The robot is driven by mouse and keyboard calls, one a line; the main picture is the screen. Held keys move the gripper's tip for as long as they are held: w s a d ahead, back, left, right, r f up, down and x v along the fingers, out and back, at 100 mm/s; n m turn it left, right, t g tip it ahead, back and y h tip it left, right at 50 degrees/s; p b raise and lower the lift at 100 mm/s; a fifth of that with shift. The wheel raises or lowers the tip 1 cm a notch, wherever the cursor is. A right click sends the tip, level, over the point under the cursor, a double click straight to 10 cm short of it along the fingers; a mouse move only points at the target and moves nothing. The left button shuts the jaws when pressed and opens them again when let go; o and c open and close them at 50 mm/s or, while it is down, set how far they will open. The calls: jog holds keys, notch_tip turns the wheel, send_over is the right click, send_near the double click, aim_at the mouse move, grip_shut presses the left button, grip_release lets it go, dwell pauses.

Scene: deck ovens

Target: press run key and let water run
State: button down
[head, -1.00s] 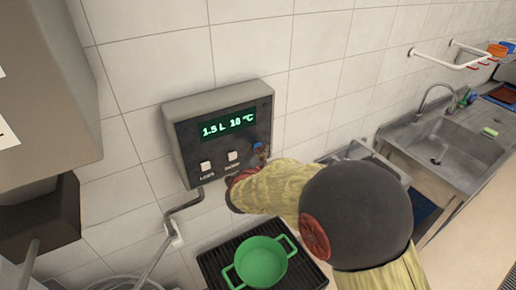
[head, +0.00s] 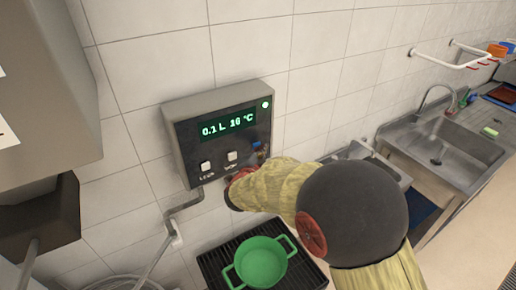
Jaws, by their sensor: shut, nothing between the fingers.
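A grey control box (head: 188,144) is fixed to the tiled wall. Its green display (head: 229,123) reads 0.1 L 16 °C, and a round green light (head: 265,104) glows at its upper right. Two white keys, the left key (head: 206,166) and the middle key (head: 232,156), show on its front. My gripper (head: 258,152) is at the lower right of the panel, shut and empty, mostly hidden by my arm. The key under it is hidden, and I cannot tell whether it touches. A green pot (head: 262,262) stands on a black grate (head: 215,257) below the box. No water stream is visible.
A steel sink (head: 440,146) with a curved tap (head: 436,98) is at the right. A grey cabinet (head: 55,85) stands at the left. A pipe (head: 170,232) and a coiled hose (head: 122,284) run below the box.

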jog(key=shift+s+d+b, duration=0.3)
jog(key=shift+s+d, duration=0.2)
jog(key=shift+s, duration=0.25)
jog(key=s+d, duration=0.1)
jog(key=s, duration=0.1)
jog(key=s+d+b, duration=0.1)
jog(key=s, duration=0.1)
jog(key=shift+d, duration=0.4)
dwell(0.5)
